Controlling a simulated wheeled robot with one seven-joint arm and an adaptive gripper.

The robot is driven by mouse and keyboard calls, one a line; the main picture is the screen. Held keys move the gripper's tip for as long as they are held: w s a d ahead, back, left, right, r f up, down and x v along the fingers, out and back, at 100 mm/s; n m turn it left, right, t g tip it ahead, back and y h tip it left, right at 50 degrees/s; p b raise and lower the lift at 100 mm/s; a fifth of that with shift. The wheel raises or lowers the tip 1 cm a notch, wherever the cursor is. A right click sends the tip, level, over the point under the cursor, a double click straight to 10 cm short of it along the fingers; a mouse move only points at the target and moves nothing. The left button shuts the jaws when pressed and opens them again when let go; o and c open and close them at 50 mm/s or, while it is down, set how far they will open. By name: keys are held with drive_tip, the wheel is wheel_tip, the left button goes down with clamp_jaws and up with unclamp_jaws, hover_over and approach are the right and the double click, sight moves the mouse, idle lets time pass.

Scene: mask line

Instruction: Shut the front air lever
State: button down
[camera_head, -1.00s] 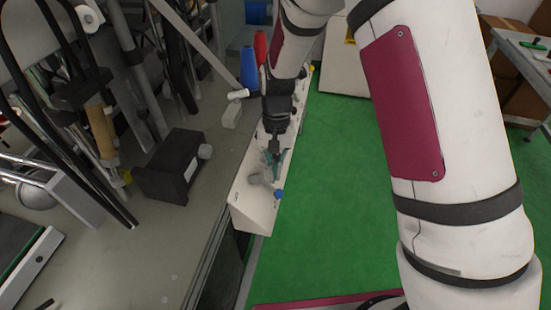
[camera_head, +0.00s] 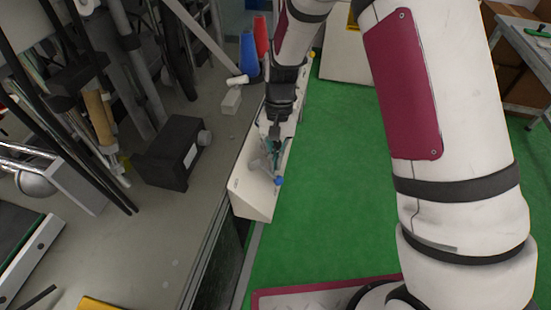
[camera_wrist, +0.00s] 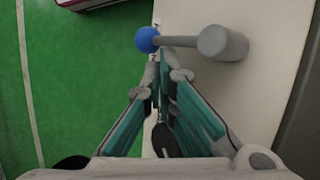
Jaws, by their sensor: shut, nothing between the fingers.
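The air lever is a grey rod with a blue ball knob (camera_wrist: 148,40) at its end. It joins a grey cylindrical pivot (camera_wrist: 222,43) on a white sloped panel (camera_wrist: 270,95). In the head view the blue knob (camera_head: 279,181) sits near the panel's front end (camera_head: 250,200). My gripper (camera_wrist: 161,58) is shut and empty, with its tips just short of the rod near the knob; I cannot tell whether they touch. In the head view my gripper (camera_head: 275,150) is over the panel, and its fingers partly cover the lever area.
A yellow knob (camera_head: 312,54) is at the panel's far end. A grey bench (camera_head: 140,240) on the left holds a black box (camera_head: 177,158), a blue cone (camera_head: 249,60) and a red cone (camera_head: 261,37). Green floor (camera_head: 335,200) right of the panel is clear.

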sight(276, 177)
drive_tip(key=shift+s+f+m+g, duration=0.15)
drive_tip(key=shift+m+g, duration=0.25)
drive_tip(key=shift+s+d+f+m+g+y+b, duration=0.1)
drive_tip(key=shift+s+f+m+g+y+b, duration=0.15)
drive_tip(key=shift+m+g+y, duration=0.3)
drive_tip(key=shift+s+f+m+g+y+b, duration=0.1)
drive_tip(key=shift+s+m+g+y+b, duration=0.25)
drive_tip(key=shift+m+g+y, duration=0.15)
drive_tip(key=s+m+g+y, duration=0.2)
drive_tip(key=m+y, duration=0.1)
drive_tip(key=shift+a+f+b, duration=0.1)
drive_tip(key=shift+a+b, duration=0.1)
drive_tip(key=shift+b, duration=0.15)
drive_tip(key=s+m+y, duration=0.1)
drive_tip(key=m+y, duration=0.1)
drive_tip(key=s+m+g+y, duration=0.1)
drive_tip(key=y, duration=0.1)
drive_tip(key=shift+a+m, duration=0.35)
drive_tip(key=shift+a, duration=0.05)
drive_tip(key=shift+s+a+r+m+t+y, duration=0.15)
drive_tip(key=shift+s+a+r+m+y, duration=0.05)
drive_tip(key=shift+m+y, duration=0.45)
drive_tip(key=shift+s+a+r+m+t+y, duration=0.15)
drive_tip(key=shift+s+a+r+m+y, duration=0.05)
drive_tip(key=shift+m+y, duration=0.5)
drive_tip(key=shift+s+a+r+m+t+y, duration=0.2)
drive_tip(key=shift+m+y, duration=0.3)
drive_tip(key=shift+m, duration=0.25)
